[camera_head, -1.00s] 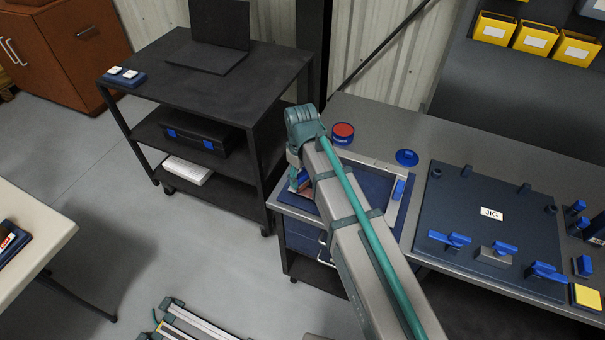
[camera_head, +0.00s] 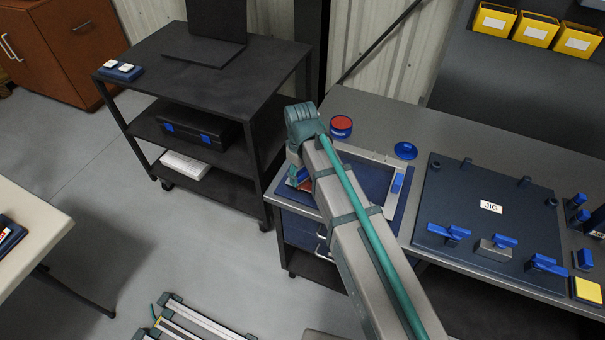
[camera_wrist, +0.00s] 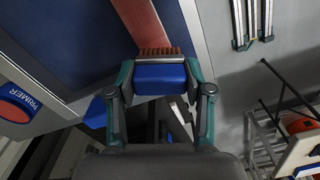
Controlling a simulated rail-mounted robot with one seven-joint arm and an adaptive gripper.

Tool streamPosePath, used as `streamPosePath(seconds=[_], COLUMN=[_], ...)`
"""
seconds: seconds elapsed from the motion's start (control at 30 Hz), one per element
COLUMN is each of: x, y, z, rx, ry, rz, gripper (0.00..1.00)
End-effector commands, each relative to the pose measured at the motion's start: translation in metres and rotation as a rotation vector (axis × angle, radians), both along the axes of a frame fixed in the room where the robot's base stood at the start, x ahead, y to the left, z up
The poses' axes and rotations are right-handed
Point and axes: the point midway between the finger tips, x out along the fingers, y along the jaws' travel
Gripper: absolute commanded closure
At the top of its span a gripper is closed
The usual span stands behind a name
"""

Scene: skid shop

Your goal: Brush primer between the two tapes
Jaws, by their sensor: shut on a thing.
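My gripper (camera_wrist: 160,90) is shut on a brush with a blue handle block (camera_wrist: 160,77) and brown bristles (camera_wrist: 158,52). The bristles are at the near end of a reddish-brown band (camera_wrist: 138,20) along the dark blue panel (camera_wrist: 60,40). Whether they touch it is unclear. In the head view the panel (camera_head: 365,180) lies at the bench's left end, and my arm hides most of the brush and band. I cannot make out the two tapes clearly. The primer tin (camera_wrist: 22,103), red on top, stands beside the panel; it also shows in the head view (camera_head: 341,127).
A blue lid (camera_head: 405,151) lies on the bench behind the panel. A jig plate (camera_head: 470,215) with blue clamps is to the right. A dark shelf cart (camera_head: 190,75) stands left of the bench. Open floor (camera_head: 150,225) lies in front of the cart.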

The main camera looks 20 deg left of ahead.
Motion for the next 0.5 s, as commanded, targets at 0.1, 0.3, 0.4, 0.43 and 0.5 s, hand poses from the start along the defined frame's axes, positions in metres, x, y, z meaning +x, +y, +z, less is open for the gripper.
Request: streamPosePath(seconds=[0.1,0.3,0.4,0.43,0.5], x=[0.002,0.003,0.003,0.003,0.004], y=[0.000,-0.002,-0.003,-0.003,-0.004], z=[0.003,0.031,0.040,0.043,0.049], rx=[0.001,0.001,0.001,0.001,0.001], ry=[-0.001,-0.001,-0.001,-0.001,-0.001], rz=[-0.004,-0.007,-0.009,-0.009,-0.010], gripper=[0.81,0.81,0.81,0.81,0.81])
